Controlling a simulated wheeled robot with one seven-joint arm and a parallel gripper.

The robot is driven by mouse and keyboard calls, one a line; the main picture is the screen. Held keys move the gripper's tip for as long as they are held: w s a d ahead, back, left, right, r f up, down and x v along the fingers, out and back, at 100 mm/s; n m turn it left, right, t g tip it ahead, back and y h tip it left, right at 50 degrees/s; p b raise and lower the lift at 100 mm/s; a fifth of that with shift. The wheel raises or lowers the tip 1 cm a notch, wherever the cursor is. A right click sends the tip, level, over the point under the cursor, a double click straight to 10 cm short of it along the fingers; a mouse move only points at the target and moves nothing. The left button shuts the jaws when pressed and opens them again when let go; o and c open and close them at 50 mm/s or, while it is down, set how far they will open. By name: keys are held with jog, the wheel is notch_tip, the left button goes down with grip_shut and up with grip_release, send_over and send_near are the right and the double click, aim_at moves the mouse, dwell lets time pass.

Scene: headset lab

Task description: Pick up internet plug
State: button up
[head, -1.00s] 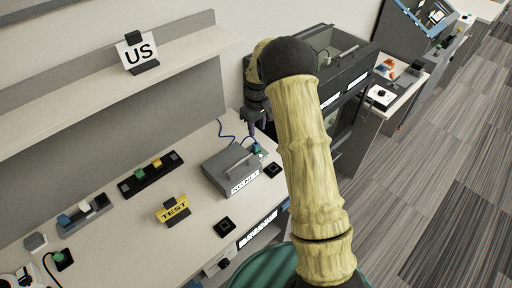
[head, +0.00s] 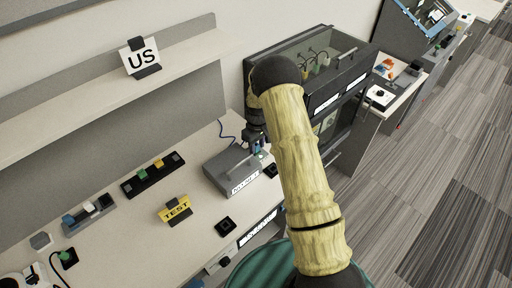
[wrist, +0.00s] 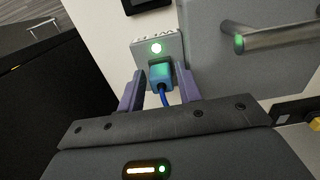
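The internet plug (wrist: 160,76) is a small blue-teal block with a blue cable, seen in the middle of the wrist view. It sits against a light grey socket box (wrist: 145,52) with a lit green light. My gripper (wrist: 159,82) is open, with one purple finger on each side of the plug and narrow gaps visible.
A metal handle (wrist: 275,38) projects from the grey box, right of the fingers. A dark glass-fronted cabinet (head: 345,65) stands just right of my gripper. A yellow TEST sign (head: 175,209), a black button strip (head: 153,176) and a black square pad (head: 226,227) are on the bench.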

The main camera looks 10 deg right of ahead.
aim_at(257, 145)
jog(key=shift+f, duration=0.55)
jog(key=shift+c, duration=0.4)
jog(key=c, duration=0.6)
jog(key=shift+c, duration=0.2)
notch_tip(257, 145, up, 10)
jog(key=shift+r+b, duration=0.1)
jog(key=shift+b, duration=1.05)
